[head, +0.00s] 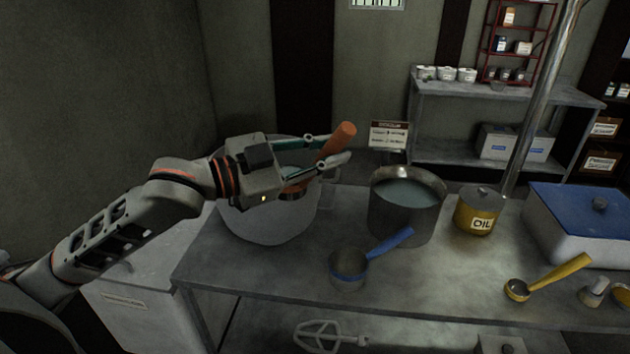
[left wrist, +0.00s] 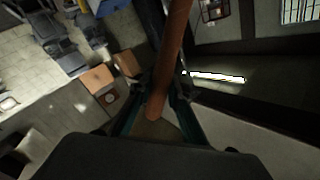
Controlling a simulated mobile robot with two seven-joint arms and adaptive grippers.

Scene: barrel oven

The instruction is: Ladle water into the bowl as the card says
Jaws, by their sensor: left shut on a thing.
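My left gripper (head: 325,152) is shut on the orange handle (head: 338,143) of a ladle, above the large pale bowl (head: 268,222) at the table's left. The orange handle also runs between the fingers in the left wrist view (left wrist: 172,55). My gripper hides most of the ladle's lower part and part of the bowl's inside, so I cannot tell what either holds. A dark metal pot (head: 403,224) of water stands right of the bowl. The card (head: 389,135) stands behind the table; its lines are too small to read. My right gripper is not in view.
A blue-handled ladle (head: 348,268) lies in front of the pot, and a yellow-handled one (head: 517,291) lies at the right. A yellow oil tin (head: 478,212) and a blue-lidded box (head: 580,240) stand right of the pot. The table's front middle (head: 430,285) is clear.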

